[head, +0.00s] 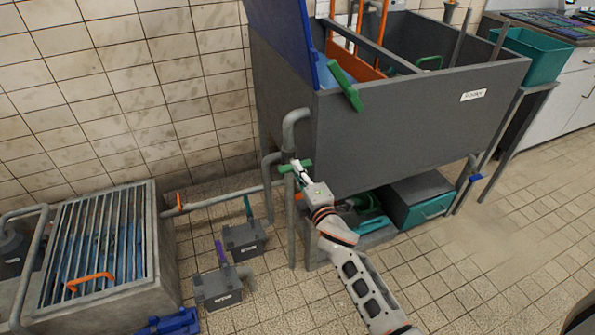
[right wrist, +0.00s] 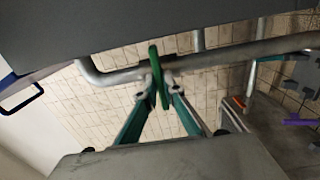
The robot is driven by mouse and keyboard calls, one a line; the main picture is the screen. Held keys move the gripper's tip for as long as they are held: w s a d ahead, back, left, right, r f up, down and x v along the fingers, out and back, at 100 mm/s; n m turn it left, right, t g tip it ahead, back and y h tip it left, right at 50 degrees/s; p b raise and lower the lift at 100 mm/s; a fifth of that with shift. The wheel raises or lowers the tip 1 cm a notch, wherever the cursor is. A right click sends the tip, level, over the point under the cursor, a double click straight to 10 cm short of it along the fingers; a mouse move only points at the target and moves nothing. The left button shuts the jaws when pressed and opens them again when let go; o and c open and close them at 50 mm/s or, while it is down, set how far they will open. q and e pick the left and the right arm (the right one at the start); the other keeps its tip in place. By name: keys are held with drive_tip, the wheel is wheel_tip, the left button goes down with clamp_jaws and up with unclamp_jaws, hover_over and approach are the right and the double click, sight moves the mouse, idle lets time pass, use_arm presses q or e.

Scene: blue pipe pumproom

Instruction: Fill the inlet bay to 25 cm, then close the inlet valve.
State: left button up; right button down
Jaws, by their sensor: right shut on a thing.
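My right gripper (head: 299,174) is shut on a green valve handle (head: 282,169) on the grey pipe (head: 290,130) at the left end of a large grey tank (head: 420,125). In the right wrist view the green handle (right wrist: 155,66) stands between the two fingertips (right wrist: 158,85), with the pipe (right wrist: 125,76) behind it. I cannot tell from its angle whether the valve is open or closed. The water level inside the tank is hidden. My left gripper is not in view.
A barred basin (head: 150,235) with blue beneath its bars and an orange handle (head: 90,281) stands at left. Two small grey boxes with levers, one purple (head: 219,252), stand on the floor.

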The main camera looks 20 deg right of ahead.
drive_tip(key=m+p, duration=0.1)
drive_tip(key=m, duration=0.4)
drive_tip(key=c, duration=2.2)
unclamp_jaws()
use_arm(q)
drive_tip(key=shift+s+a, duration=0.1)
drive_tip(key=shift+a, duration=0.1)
use_arm(e)
drive_tip(key=shift+o, duration=0.2)
drive_tip(key=s, duration=1.2)
drive_tip(key=shift+d, duration=0.2)
